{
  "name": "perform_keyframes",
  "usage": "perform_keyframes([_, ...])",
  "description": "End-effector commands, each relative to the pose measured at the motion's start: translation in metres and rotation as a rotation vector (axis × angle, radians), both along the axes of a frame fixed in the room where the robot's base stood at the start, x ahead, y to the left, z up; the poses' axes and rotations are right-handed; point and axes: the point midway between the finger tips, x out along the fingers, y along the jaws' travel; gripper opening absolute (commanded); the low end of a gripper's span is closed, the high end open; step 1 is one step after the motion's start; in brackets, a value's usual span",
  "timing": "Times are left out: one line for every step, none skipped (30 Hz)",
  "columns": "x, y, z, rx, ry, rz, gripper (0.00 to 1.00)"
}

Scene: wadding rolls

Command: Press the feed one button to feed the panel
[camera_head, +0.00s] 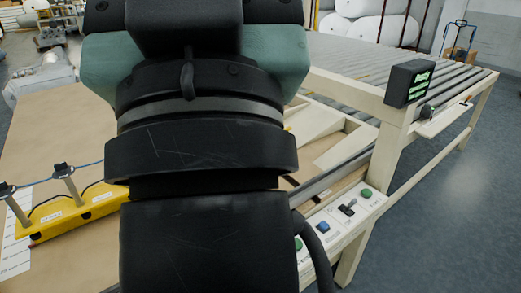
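A pale control panel (340,235) is on the front of the machine, at lower right of centre. It carries a green button (367,193) at its far end, a black lever switch (347,208), a blue button (323,227), and another green button (298,244) at the edge of my arm. The labels are too small to read, so I cannot tell which is feed one. My dark arm fills the middle of the view and hides the panel's near left part. My gripper is not visible.
A roller table (365,62) stretches behind the panel, with a black display box (408,83) on its frame post. A yellow fixture (75,212) with metal posts lies on the brown board (70,135) at left. Blue floor (440,220) is open at right.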

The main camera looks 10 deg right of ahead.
Motion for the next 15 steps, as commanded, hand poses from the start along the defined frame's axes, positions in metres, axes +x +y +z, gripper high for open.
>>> perform_keyframes([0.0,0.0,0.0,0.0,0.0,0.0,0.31])
perform_keyframes([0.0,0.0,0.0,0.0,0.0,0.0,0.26])
perform_keyframes([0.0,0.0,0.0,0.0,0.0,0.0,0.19])
perform_keyframes([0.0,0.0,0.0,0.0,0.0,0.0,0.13])
perform_keyframes([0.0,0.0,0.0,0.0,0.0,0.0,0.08])
perform_keyframes([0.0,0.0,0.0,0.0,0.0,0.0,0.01])
perform_keyframes([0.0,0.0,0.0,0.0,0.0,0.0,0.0])
perform_keyframes([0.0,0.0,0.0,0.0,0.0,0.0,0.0])
perform_keyframes([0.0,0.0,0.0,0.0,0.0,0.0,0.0])
perform_keyframes([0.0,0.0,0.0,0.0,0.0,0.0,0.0])
perform_keyframes([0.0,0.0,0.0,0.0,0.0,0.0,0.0])
perform_keyframes([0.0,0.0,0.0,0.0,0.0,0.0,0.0])
perform_keyframes([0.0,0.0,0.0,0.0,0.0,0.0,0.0])
perform_keyframes([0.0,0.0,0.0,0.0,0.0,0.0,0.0])
perform_keyframes([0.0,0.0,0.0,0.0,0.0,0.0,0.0])
